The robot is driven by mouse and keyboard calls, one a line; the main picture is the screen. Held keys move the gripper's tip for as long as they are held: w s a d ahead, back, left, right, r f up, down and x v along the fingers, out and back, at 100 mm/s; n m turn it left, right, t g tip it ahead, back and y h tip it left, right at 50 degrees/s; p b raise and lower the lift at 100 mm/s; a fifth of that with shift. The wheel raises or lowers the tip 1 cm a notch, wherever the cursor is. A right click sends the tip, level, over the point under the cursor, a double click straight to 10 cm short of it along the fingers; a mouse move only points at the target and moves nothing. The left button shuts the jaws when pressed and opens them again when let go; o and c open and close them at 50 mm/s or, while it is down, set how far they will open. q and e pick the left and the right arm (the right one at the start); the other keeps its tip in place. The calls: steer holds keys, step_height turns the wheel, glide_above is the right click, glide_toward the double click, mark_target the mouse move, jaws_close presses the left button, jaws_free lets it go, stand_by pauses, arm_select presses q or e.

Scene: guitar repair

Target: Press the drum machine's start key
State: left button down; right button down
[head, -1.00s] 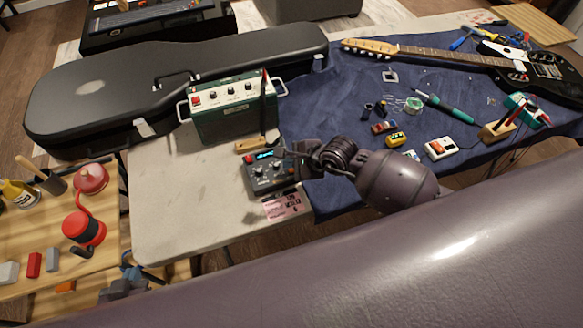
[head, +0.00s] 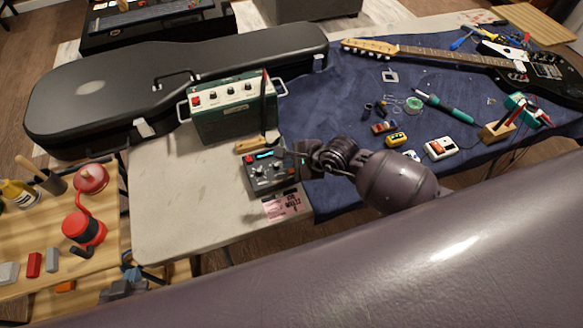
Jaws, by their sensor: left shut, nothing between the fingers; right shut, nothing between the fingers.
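The drum machine (head: 262,182) is a small dark box with grey knobs, a red button and a lit cyan display. It sits near the right end of the bare table top, beside the blue cloth. My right gripper (head: 299,160) is shut and empty at the right edge of the drum machine. Its fingertips are small and dark, and I cannot tell whether they touch the box. The start key cannot be made out. My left gripper (head: 124,284) is low at the left, beside the wooden shelf, apart from the drum machine, shut and empty.
A green amplifier (head: 235,122) with a dark upright object by it stands behind the drum machine. A pink printed card (head: 283,206) lies in front. A black guitar case (head: 110,95) fills the back left. Pedals and tools lie on the blue cloth (head: 345,100).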

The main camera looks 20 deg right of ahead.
mark_target(291, 171)
steer(key=shift+f, duration=0.15)
steer(key=shift+f+b, duration=0.3)
stand_by(0.3)
steer(key=shift+f, duration=0.2)
stand_by(0.6)
steer(key=shift+r, duration=0.1)
steer(key=shift+r+p, duration=0.5)
steer(key=shift+r, duration=0.1)
step_height(291, 171, up, 6)
steer(key=p, duration=0.5)
stand_by(0.7)
